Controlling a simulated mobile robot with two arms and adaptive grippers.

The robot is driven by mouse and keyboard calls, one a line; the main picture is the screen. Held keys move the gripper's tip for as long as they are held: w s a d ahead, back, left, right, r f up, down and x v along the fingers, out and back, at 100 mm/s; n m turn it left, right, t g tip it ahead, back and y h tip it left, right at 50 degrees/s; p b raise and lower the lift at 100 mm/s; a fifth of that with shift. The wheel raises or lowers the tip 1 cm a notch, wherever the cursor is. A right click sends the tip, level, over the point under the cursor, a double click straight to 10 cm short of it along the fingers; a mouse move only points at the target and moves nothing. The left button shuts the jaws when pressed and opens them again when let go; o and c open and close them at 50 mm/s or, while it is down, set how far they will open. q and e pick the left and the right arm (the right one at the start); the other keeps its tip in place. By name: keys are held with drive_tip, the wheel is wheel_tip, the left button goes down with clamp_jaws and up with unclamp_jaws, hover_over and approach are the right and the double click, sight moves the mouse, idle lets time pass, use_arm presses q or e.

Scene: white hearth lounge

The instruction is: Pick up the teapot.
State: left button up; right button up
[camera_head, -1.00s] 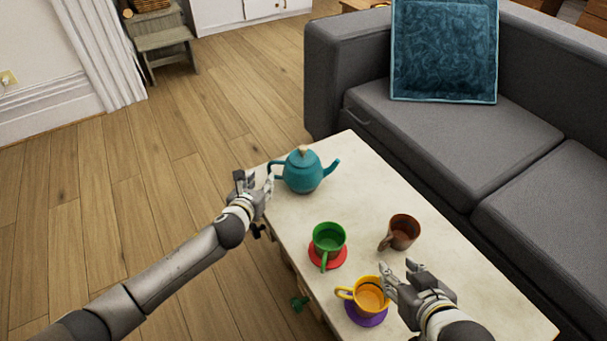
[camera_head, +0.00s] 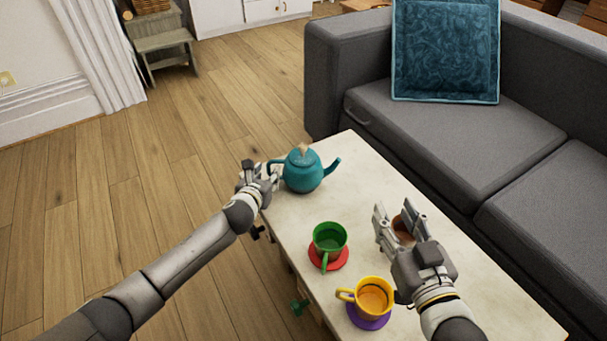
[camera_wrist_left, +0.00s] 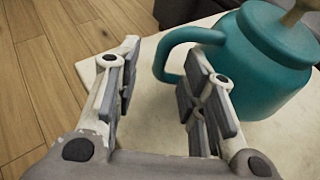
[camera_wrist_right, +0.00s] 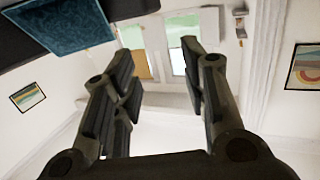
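The teal teapot (camera_head: 304,172) stands upright at the far end of the pale table (camera_head: 375,185), its handle towards the left and its spout to the right. My left gripper (camera_head: 268,172) is beside the handle. In the left wrist view, the left gripper (camera_wrist_left: 160,75) is open, with the handle (camera_wrist_left: 172,52) just beyond its fingertips, nearer the right finger. I see no clear contact. My right gripper (camera_head: 398,214) is open and empty, in front of the brown mug (camera_head: 403,226), which it partly hides. In the right wrist view, the right gripper (camera_wrist_right: 158,60) points towards walls and a window.
A green mug (camera_head: 328,236) stands on a red coaster (camera_head: 330,262). A yellow mug (camera_head: 373,298) stands on a purple coaster (camera_head: 368,319). A grey sofa (camera_head: 450,135) with a blue cushion (camera_head: 445,50) lines the table's right side. Wooden floor (camera_head: 150,200) lies open to the left.

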use_arm(q)
drive_tip(key=shift+w+d+f, duration=0.1)
drive_tip(key=shift+w+f, duration=0.05)
drive_tip(key=shift+w, duration=0.25)
use_arm(e)
drive_tip(key=shift+w+a+r+t, duration=0.1)
drive_tip(key=shift+r+t, duration=0.2)
drive_tip(key=shift+r, duration=0.25)
drive_tip(key=shift+w+a+r+t, duration=0.1)
drive_tip(key=shift+r+t, duration=0.2)
drive_tip(key=shift+r, duration=0.25)
use_arm(q)
drive_tip(key=shift+c, duration=0.3)
clamp_jaws()
